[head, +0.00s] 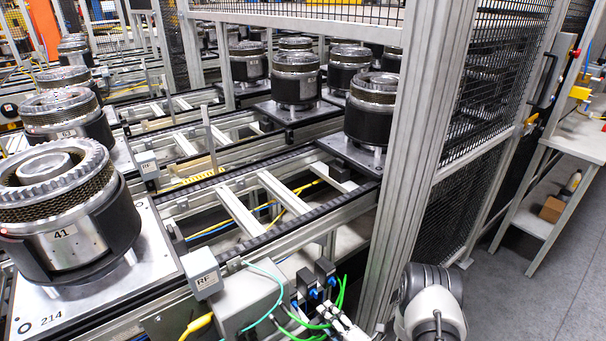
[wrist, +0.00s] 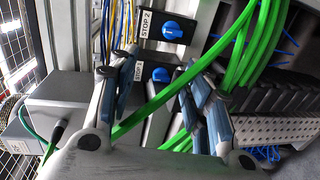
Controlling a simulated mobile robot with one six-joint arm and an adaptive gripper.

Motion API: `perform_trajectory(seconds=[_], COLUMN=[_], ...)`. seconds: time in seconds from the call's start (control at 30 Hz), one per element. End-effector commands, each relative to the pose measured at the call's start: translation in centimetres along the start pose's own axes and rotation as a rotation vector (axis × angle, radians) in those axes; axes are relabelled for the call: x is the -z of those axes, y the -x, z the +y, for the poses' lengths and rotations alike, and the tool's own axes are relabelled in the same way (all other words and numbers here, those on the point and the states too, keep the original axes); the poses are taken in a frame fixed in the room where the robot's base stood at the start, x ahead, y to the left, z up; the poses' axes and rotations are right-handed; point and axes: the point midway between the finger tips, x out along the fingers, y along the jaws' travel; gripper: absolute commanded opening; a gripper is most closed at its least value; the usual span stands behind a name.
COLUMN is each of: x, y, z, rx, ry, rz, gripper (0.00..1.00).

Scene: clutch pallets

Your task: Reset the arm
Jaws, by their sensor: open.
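My gripper (wrist: 158,70) shows in the wrist view with its two fingers spread apart and nothing held between them. A green cable (wrist: 170,98) crosses the view at the fingers; I cannot tell whether it touches them. Beyond the fingers are two blue knobs, one beside the label STOP 2 (wrist: 147,24) and one lower down (wrist: 161,75). In the head view a white and dark part of my arm (head: 431,305) stands at the bottom, right of the frame post. The gripper itself cannot be made out there.
Pallet 214 (head: 150,235) carries clutch 41 (head: 65,240) at the left. An empty stretch of conveyor (head: 262,210) lies in the middle. A thick aluminium post (head: 410,150) and mesh fence (head: 490,80) stand close to my arm. Grey floor (head: 545,290) is clear at the right.

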Motion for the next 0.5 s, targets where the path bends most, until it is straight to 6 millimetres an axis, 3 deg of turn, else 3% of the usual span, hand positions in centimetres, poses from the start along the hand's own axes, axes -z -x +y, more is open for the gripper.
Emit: perform_trajectory(seconds=[0.03, 0.23, 0.37, 0.5], x=[-1.8, -6.9, -9.4, -10.8], y=[-1.1, -2.7, -2.0, 0.1], z=[2.4, 9.5, 14.7, 20.3], rx=[0.040, 0.218, 0.303, 0.366], ry=[-0.004, -0.113, -0.210, -0.340], rz=[-0.016, -0.138, -0.252, -0.391], gripper=[0.45, 0.45, 0.45, 0.45])
